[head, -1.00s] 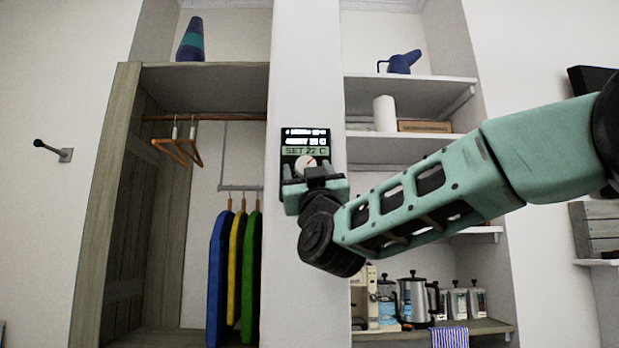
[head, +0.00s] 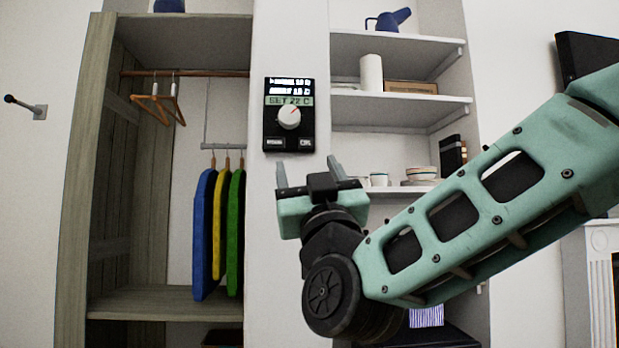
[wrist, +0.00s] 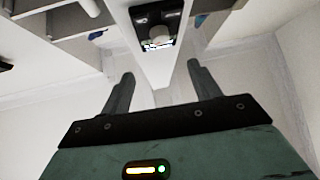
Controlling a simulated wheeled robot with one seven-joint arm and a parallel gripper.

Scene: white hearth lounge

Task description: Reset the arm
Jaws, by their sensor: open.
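My green arm reaches in from the right in the head view, with my gripper (head: 308,172) at its left end, fingers pointing up. The gripper is open and empty, just below the black wall thermostat (head: 289,140) and apart from it in the picture. The thermostat has a lit display reading "SET 22 C" and a white round knob. In the wrist view, the two fingers of my gripper (wrist: 159,80) stand apart with nothing between them. The thermostat (wrist: 155,18) shows beyond them at the top.
A wooden wardrobe (head: 95,160) with hangers and blue, yellow and green garments stands left of the pillar. Shelves (head: 400,103) with a jug, a paper roll and dishes are on the right, behind my arm. A black wall hook (head: 22,106) is far left.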

